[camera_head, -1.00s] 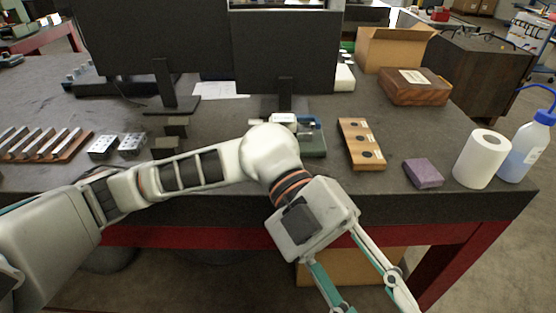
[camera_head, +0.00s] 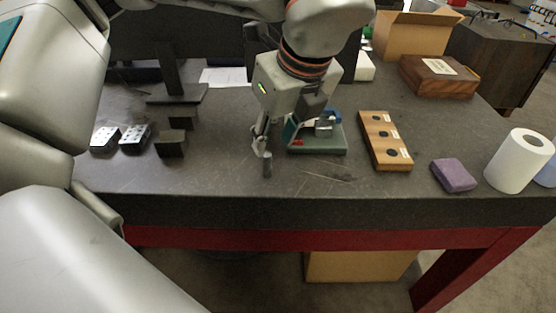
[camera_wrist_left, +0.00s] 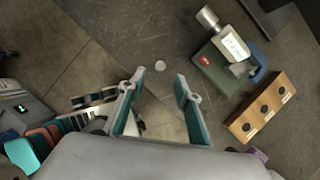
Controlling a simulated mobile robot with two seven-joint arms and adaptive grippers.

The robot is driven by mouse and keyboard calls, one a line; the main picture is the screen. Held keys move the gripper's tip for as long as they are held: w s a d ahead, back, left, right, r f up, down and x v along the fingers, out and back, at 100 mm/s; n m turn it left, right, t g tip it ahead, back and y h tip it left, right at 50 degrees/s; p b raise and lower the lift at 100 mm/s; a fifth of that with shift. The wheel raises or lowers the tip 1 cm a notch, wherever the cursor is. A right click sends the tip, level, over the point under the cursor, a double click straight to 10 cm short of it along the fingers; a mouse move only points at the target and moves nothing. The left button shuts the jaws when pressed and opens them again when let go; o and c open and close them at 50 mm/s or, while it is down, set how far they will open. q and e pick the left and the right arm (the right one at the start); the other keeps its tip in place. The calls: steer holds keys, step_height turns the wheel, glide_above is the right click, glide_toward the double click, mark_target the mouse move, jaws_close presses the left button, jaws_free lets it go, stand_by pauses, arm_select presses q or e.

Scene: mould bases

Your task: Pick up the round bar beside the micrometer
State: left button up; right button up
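The round bar (camera_head: 267,164) is a short grey cylinder standing upright on the dark table, left of the micrometer. In the left wrist view its pale round end (camera_wrist_left: 160,66) shows just beyond the gap between the fingertips. The micrometer (camera_head: 324,126) rests on a green base, and it also shows in the left wrist view (camera_wrist_left: 232,47). My left gripper (camera_head: 275,146) points down above and close to the bar. Its teal-padded fingers (camera_wrist_left: 160,82) are apart with nothing between them. My right gripper is not in view.
A wooden block with dark holes (camera_head: 385,140) lies right of the micrometer. Further right are a purple block (camera_head: 454,175) and a white paper roll (camera_head: 519,161). Metal blocks (camera_head: 136,138) stand at left. Monitor stands (camera_head: 177,94) are behind. The table front near the bar is clear.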

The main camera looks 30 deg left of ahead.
mark_target(267, 154)
arm_select(q)
steer(key=x, duration=0.7)
steer(key=shift+w+a+f, duration=0.15)
steer(key=shift+a+f, duration=0.1)
steer(key=shift+a, duration=0.1)
jaws_close()
